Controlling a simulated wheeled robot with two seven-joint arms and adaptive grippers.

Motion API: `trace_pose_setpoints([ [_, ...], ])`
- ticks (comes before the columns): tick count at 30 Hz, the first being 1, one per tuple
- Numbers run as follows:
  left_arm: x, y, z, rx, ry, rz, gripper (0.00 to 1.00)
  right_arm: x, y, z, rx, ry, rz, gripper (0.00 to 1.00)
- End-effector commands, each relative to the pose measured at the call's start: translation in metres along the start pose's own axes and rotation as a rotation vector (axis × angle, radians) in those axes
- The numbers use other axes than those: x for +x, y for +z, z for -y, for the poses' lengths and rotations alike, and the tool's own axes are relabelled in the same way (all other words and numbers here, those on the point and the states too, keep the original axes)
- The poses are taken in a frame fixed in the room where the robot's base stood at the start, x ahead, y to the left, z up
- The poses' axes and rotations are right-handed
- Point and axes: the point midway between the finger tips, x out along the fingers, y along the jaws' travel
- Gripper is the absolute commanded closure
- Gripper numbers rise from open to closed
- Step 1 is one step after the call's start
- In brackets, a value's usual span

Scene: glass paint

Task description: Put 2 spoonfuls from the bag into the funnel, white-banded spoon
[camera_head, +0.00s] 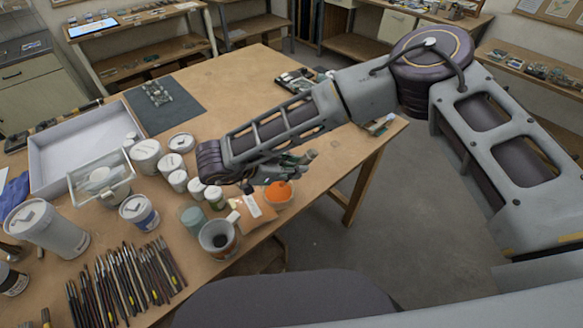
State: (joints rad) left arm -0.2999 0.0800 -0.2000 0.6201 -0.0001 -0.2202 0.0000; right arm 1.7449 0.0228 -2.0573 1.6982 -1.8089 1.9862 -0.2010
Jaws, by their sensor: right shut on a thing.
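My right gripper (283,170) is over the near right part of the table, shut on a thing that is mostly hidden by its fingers. It is likely the spoon, but no white band can be made out. Just below it, a tan bag (257,212) with a pale label is near the table's edge. A bright orange round patch (279,192) is beside it; I cannot tell whether this is the bag's mouth or a separate dish. A grey cup-like vessel (218,236) with a dark opening, possibly the funnel, stands left of the bag. My left gripper is not in view.
Several white-lidded jars (146,156) and a greenish jar (193,218) crowd the table left of my gripper. Many brushes (125,280) lie at the front. A white tray (42,160) is at left. The table's back middle (215,75) is clear.

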Motion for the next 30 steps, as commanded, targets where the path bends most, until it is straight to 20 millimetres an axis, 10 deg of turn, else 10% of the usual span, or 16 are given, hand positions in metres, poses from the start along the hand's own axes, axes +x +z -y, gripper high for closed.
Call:
trace_pose_setpoints([
  [30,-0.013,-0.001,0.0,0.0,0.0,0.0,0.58,-0.019,-0.029,0.005,0.001,-0.001,0.0,1.0],
])
